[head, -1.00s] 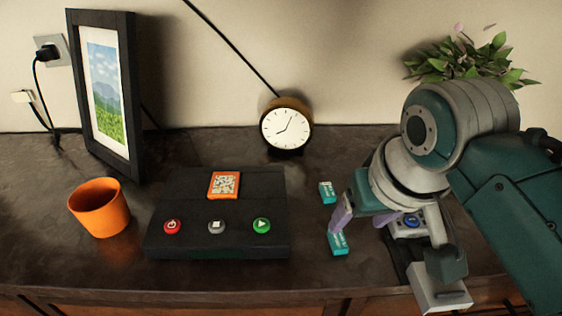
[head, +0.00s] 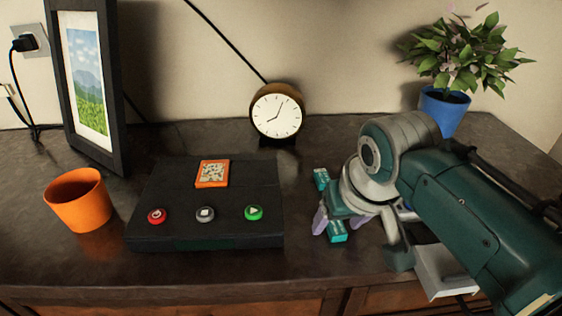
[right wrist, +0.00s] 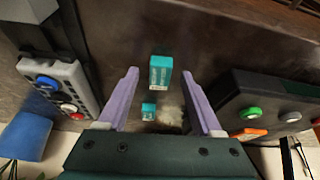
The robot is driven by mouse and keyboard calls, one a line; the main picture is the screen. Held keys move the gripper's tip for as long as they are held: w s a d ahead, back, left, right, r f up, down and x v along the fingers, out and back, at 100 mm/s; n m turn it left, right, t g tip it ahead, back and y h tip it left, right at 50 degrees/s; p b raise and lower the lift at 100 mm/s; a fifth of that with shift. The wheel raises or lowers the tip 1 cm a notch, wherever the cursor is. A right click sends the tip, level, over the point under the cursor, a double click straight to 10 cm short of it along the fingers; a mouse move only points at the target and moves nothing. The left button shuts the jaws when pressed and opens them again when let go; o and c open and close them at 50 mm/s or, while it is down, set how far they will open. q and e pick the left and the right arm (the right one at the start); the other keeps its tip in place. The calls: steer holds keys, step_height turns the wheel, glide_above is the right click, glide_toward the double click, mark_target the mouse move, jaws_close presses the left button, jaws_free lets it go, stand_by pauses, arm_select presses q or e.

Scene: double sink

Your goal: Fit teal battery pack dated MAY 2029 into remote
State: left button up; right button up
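Two teal battery packs lie on the dark tabletop. The front pack (head: 337,231) is nearer the table's front edge, and the rear pack (head: 321,179) is further back. In the right wrist view the front pack (right wrist: 160,72) lies between the fingertips and the rear pack (right wrist: 148,110) lies closer to the palm. Their printing is too small to read. My right gripper (right wrist: 160,76) is open, its purple fingers on either side of the front pack with gaps. The grey remote (right wrist: 60,85), with coloured buttons, shows beside it; my arm mostly hides it in the head view. My left gripper is out of view.
A black box (head: 160,195) with red, grey and green buttons stands left of the packs. An orange cup (head: 79,200), a picture frame (head: 62,20), a clock (head: 276,112) and a blue-potted plant (head: 444,108) stand around. The tabletop between box and packs is clear.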

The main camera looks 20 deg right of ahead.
jaws_close()
stand_by(0.3)
stand_by(0.3)
